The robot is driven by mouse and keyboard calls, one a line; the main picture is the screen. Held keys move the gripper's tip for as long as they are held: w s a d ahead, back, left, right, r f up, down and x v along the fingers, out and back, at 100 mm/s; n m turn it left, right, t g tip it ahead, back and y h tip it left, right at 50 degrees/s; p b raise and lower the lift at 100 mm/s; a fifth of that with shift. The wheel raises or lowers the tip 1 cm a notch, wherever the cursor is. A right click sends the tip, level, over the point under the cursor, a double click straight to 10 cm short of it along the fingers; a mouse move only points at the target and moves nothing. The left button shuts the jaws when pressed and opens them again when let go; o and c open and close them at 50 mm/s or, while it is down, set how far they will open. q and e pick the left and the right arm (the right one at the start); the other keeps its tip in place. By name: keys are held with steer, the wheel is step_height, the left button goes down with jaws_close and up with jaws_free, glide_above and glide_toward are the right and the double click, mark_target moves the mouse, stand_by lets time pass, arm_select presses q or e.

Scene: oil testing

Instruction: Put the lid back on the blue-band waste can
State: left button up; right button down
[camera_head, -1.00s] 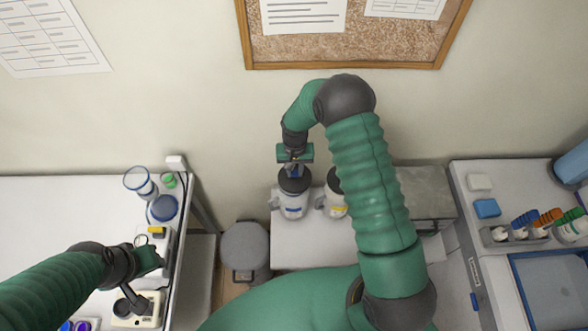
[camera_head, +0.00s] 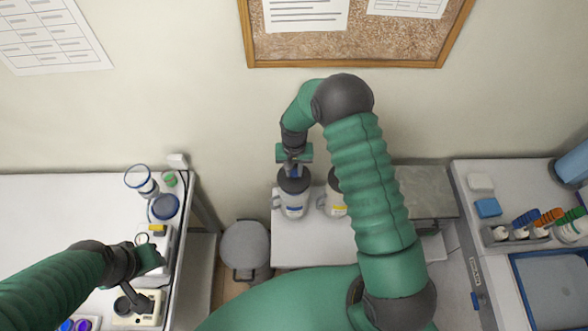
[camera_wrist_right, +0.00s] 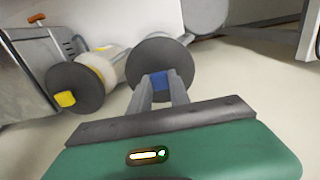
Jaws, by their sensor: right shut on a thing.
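The blue-band waste can (camera_head: 293,207) is a pale can with a handle and a blue label, on the white table at the centre. Its dark round lid (camera_head: 294,184) is at the can's top. Whether it is fully seated cannot be told. My right gripper (camera_head: 294,171) is above it, shut on the lid's blue knob. In the right wrist view the fingers (camera_wrist_right: 160,92) close on the blue knob, and the lid (camera_wrist_right: 146,60) hides most of the can behind it. My left gripper (camera_head: 143,284) is over the left bench; its fingers are unclear.
A similar can with a yellow label (camera_head: 337,207) stands just right, partly behind my right arm. In the wrist view its dark lid (camera_wrist_right: 88,76) has a yellow knob. Bottles and a tray occupy the right bench.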

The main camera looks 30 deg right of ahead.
steer(key=shift+a, duration=0.1)
steer(key=c, duration=0.7)
jaws_free()
steer(key=shift+o, duration=0.2)
steer(key=shift+r+p, duration=2.4)
steer(key=shift+r, duration=1.15)
